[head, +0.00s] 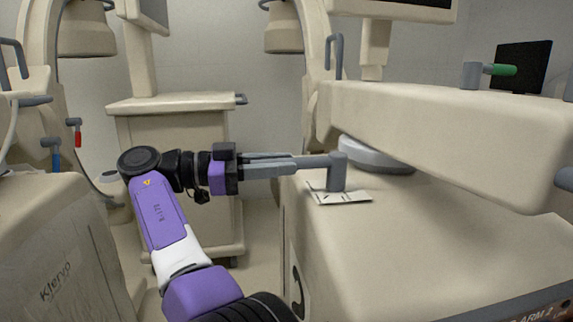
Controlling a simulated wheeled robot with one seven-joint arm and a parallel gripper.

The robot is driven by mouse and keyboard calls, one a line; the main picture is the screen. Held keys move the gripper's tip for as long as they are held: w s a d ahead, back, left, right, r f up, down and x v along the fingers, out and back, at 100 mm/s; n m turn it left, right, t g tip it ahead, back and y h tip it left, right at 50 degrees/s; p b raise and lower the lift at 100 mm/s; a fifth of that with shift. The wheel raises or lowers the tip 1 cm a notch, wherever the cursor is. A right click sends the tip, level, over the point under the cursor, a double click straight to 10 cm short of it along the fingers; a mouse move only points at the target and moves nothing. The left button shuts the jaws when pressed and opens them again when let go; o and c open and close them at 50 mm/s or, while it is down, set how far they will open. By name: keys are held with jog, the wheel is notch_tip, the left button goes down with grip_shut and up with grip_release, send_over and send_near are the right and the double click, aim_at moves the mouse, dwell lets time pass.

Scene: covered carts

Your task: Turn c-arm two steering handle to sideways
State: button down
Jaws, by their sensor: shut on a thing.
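The steering handle (337,173) is a grey upright post with a short lever pointing left. It stands on the cream cart (430,230), whose front edge label reads in part "ARM 2". A white card (343,198) with dark marks lies at the foot of the post. My gripper (292,162) comes in from the left, with its grey fingers shut on the lever. The fingers cover most of the lever, so its grip is hidden.
A thick cream beam (450,130) overhangs the cart just right of the handle. A green-gripped lever (500,70) stands behind it. Another cart (50,240) is at left, near red (77,136) and blue (56,158) levers. A cabinet (175,130) stands behind my arm.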

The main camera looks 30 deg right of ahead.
jog(key=shift+d, duration=0.1)
dwell(0.3)
jog(key=c, duration=1.2)
grip_release()
jog(key=shift+w, duration=0.1)
jog(key=shift+c, duration=0.2)
notch_tip(320, 180, up, 20)
jog(key=p, duration=0.7)
